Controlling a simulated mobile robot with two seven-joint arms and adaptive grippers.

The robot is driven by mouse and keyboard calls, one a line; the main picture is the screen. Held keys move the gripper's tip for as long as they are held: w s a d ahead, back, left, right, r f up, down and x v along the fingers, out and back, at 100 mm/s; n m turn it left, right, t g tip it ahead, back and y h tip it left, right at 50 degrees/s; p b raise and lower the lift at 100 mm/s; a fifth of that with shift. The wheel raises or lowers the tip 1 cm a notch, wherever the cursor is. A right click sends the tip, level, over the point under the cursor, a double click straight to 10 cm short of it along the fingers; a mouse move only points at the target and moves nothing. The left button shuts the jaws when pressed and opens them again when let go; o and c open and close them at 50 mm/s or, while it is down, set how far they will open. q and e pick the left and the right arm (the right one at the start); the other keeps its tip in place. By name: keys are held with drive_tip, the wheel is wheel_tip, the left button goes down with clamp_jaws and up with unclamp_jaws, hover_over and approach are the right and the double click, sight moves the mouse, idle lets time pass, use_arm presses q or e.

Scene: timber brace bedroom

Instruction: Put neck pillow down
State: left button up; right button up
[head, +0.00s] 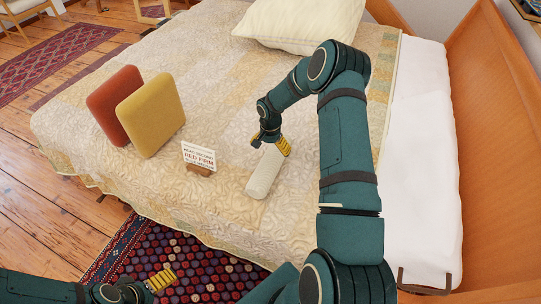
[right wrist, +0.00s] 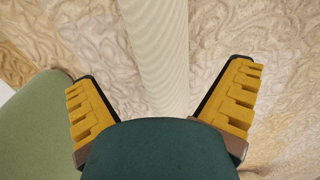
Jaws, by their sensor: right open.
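The neck pillow (head: 264,174) is a pale, ribbed cylinder lying on the quilted bed. My right gripper (head: 271,144) is at its far end, with yellow-padded fingers. In the right wrist view the pillow (right wrist: 160,50) runs up the middle between the two spread fingertips of my right gripper (right wrist: 160,90). Bare space shows between the pillow and each finger, and my wrist hides the pillow's near part. My left gripper (head: 160,280) is low at the left, over the rug and away from the bed; its jaw opening is unclear.
A red cushion (head: 113,103) and a yellow cushion (head: 152,115) stand on the bed at left. A small sign (head: 198,157) stands left of the pillow. A large cream pillow (head: 300,22) lies at the back. A pale green shape (right wrist: 35,130) fills the right wrist view's lower left; I cannot tell what it is.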

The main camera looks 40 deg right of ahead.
drive_tip(key=shift+r, duration=1.15)
drive_tip(key=a+n, duration=0.1)
drive_tip(key=a, duration=0.2)
drive_tip(key=a+f+y, duration=0.1)
drive_tip(key=a, duration=0.2)
drive_tip(key=s+a+f+n, duration=0.1)
drive_tip(key=a, duration=0.2)
drive_tip(key=shift+a+n+y, duration=0.3)
drive_tip(key=s+a+f+n+t+y, duration=0.15)
drive_tip(key=s+a+n, duration=0.3)
drive_tip(key=a, duration=0.85)
drive_tip(key=s+a+r+n, duration=0.1)
drive_tip(key=s+a+n, duration=0.3)
drive_tip(key=s+a, duration=0.7)
drive_tip(key=s+y, duration=0.1)
drive_tip(key=s, duration=0.2)
drive_tip(key=shift+s+r, duration=0.15)
drive_tip(key=shift+r, duration=0.05)
